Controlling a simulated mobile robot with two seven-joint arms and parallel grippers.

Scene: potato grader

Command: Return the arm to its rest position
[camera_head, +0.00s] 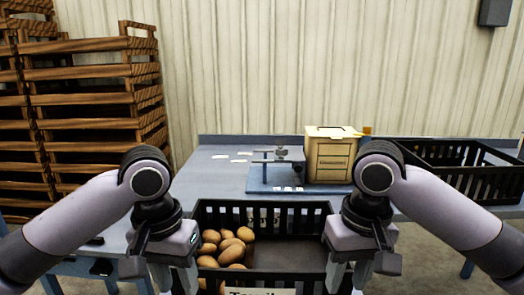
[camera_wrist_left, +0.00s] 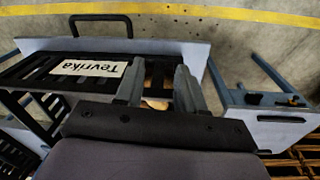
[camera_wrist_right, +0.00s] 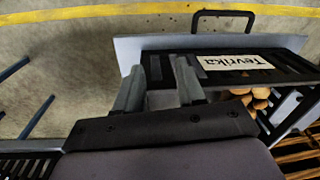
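My left gripper (camera_head: 170,280) hangs fingers down at the left side of the black crate with potatoes. In the left wrist view its two fingers (camera_wrist_left: 158,80) stand apart with nothing between them. My right gripper (camera_head: 348,280) hangs fingers down at the right side of the same crate. In the right wrist view its fingers (camera_wrist_right: 160,78) are also apart and empty. Both arms are bent and roughly mirror each other. The fingertips are cut off by the lower edge of the head view. I cannot tell whether they touch the crate.
The black crate (camera_head: 290,207) holds several potatoes (camera_head: 232,252) on its left and a "Tevrika" label (camera_wrist_left: 95,68) in front. Behind it, a blue-grey table (camera_head: 215,180) carries a wooden box (camera_head: 330,158) and a small metal device (camera_head: 283,154). Another black crate (camera_head: 450,150) stands right; wooden crates (camera_head: 95,105) are stacked left.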

